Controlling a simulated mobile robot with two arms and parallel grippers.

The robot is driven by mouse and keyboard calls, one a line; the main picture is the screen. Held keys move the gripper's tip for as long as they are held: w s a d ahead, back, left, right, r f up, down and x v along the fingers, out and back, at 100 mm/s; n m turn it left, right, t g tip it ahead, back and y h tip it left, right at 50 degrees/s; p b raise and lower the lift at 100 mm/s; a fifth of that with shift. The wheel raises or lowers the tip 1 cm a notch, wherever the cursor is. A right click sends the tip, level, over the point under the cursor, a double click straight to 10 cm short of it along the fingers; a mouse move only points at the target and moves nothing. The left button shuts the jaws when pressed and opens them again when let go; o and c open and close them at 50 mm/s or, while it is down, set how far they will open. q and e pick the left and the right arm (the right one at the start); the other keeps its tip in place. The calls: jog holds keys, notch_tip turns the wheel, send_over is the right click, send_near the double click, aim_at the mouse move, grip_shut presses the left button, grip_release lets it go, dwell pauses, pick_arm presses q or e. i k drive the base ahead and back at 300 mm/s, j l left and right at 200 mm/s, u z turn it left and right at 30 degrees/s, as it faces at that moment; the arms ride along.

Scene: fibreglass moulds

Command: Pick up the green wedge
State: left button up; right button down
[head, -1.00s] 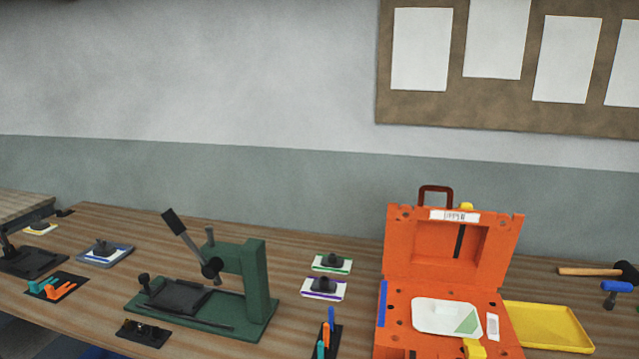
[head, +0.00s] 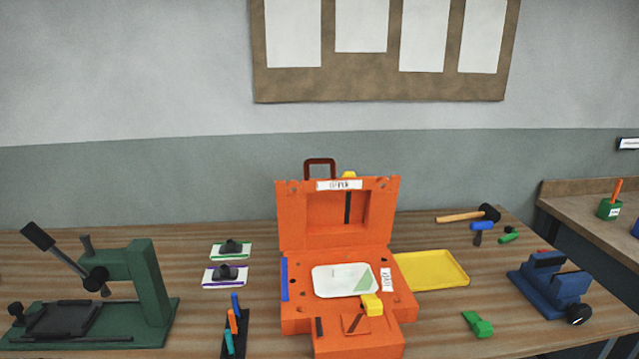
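A small green block with a sloped, wedge-like shape (head: 478,324) lies on the table, right of the orange mould (head: 292,311) and in front of the yellow tray. A smaller green piece (head: 509,238) lies farther back by the hammers; its exact shape is too small to tell. The orange mould stands open, with a white sheet (head: 335,281) in its lower half; a pale green patch shows at the sheet's right corner. Neither of my grippers is in view.
A yellow tray (head: 432,270) sits right of the mould. A blue press (head: 552,286) stands right of the green block, and a green press (head: 145,290) at the left. A black-headed mallet (head: 488,212) and a blue-headed hammer (head: 482,226) lie behind. Bare table surrounds the green block.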

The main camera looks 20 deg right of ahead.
aim_at(481, 329)
jog(key=z, duration=1.65)
